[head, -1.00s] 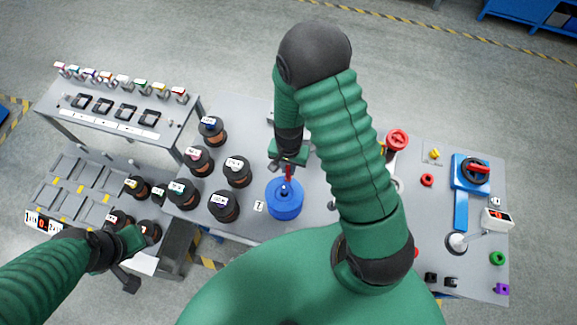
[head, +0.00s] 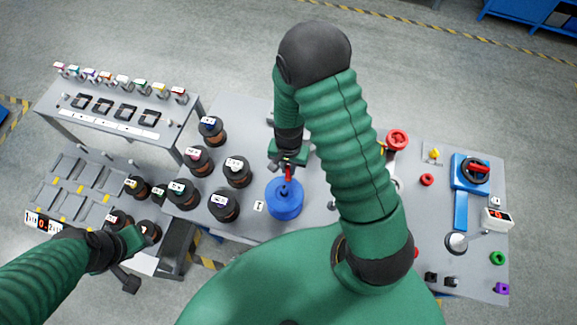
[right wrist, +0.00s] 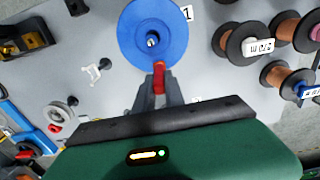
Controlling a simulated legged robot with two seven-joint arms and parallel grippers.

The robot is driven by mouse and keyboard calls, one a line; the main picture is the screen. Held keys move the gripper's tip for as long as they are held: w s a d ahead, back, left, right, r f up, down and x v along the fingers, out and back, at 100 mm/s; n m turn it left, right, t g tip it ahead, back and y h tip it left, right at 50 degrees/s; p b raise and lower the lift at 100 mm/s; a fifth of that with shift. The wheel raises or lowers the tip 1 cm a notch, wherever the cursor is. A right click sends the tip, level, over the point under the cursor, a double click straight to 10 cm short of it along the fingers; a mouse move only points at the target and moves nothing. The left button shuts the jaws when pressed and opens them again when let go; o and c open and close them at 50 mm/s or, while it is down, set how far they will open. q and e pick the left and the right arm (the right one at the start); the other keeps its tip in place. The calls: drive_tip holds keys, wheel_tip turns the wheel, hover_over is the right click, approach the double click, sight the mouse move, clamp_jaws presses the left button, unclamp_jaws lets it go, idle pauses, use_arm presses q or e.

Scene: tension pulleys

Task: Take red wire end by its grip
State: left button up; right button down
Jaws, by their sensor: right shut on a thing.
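The red grip (right wrist: 159,77) of the wire end stands at the near edge of the blue round spool holder in the right wrist view. It also shows in the head view (head: 288,172), just above the blue holder (head: 285,199). My right gripper (right wrist: 158,84) is shut on the red grip, with a dark finger on each side of it. In the head view my right gripper (head: 288,165) hangs down over the table beside the blue holder. The wire itself is too small to make out. My left gripper (head: 132,262) is over the lower left side; its jaw state is unclear.
Several copper wire spools (head: 237,172) with black flanges stand left of the blue holder. A grey rack (head: 115,112) with small coloured parts is at the far left. A red-topped pulley (head: 397,140) and a blue device (head: 471,172) are on the right.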

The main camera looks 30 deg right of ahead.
drive_tip(key=shift+r, duration=0.1)
idle(0.3)
drive_tip(key=shift+r+p, duration=0.55)
drive_tip(key=shift+p, duration=0.05)
drive_tip(key=shift+r+p, duration=0.65)
drive_tip(key=shift+r, duration=0.05)
drive_tip(key=shift+r+p, duration=0.7)
drive_tip(key=shift+f, duration=0.1)
